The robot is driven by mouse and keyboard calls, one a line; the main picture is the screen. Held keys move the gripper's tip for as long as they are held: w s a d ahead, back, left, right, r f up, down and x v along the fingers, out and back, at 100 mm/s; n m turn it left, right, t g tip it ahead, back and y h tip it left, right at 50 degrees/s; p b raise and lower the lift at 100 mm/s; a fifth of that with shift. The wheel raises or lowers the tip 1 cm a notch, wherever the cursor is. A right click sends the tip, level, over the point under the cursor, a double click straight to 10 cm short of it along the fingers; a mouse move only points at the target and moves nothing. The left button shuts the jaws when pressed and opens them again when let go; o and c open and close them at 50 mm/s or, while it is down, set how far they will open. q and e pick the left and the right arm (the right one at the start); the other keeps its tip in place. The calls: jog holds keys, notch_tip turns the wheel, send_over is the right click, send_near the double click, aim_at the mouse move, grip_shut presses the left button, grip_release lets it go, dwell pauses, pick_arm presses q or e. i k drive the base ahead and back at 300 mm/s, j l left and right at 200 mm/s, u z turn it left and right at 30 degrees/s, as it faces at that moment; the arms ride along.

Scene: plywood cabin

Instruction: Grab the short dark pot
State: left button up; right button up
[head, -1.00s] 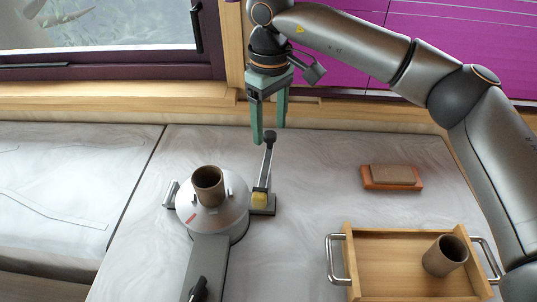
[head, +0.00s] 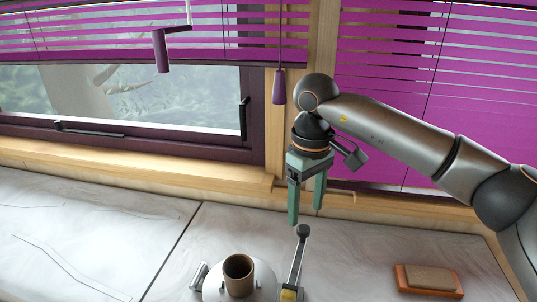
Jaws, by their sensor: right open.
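A short brown pot (head: 238,272) stands upright on a round pale-grey device (head: 263,287) at the bottom of the head view. Its dark opening faces up, and the picture's lower edge cuts off the device. My right gripper (head: 305,214) hangs pointing down with its two green fingers apart and nothing between them. It is above and to the right of the pot in the picture, just above the black knob of the device's lever. My left gripper is not in view.
The lever (head: 298,260) rises right of the pot. A brown block on an orange base (head: 428,280) lies at the lower right. A window with purple blinds (head: 430,90) and a wooden sill (head: 150,178) back the counter. The counter between lever and block is clear.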

aim_at(237, 270)
jog(key=k, duration=1)
